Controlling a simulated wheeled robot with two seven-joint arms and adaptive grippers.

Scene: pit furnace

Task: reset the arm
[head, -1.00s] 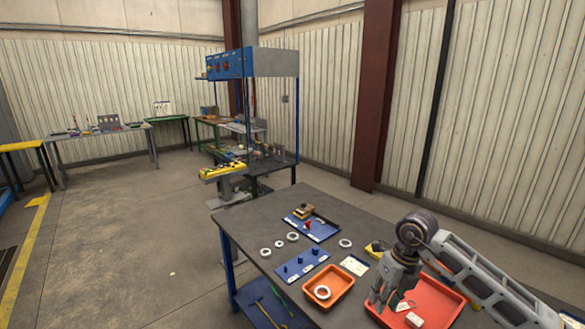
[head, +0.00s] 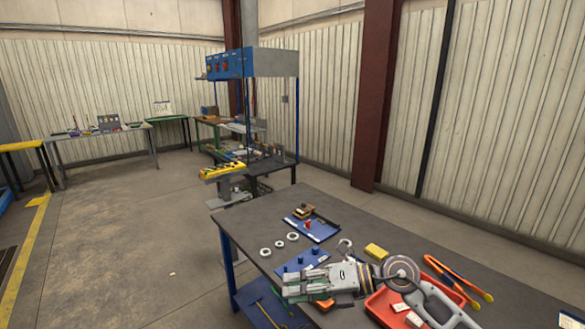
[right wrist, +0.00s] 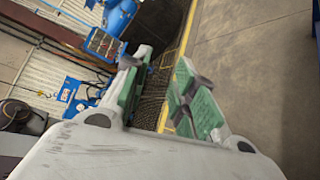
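My right gripper (head: 290,284) shows in the head view, low over the front of the dark table. It lies roughly level with its fingers pointing left, above the blue peg board and the orange tray, which it partly hides. In the right wrist view its two green-padded fingers (right wrist: 162,68) stand apart with nothing between them. My right arm comes in from the lower right across the red tray (head: 376,306). My left gripper is in neither view.
The dark table (head: 340,212) holds a blue tray (head: 325,232), white rings (head: 279,244), a yellow block (head: 376,251) and orange-handled tongs (head: 457,276). The blue peg board (head: 287,268) and orange tray (head: 325,304) are partly covered. The floor left of the table is open.

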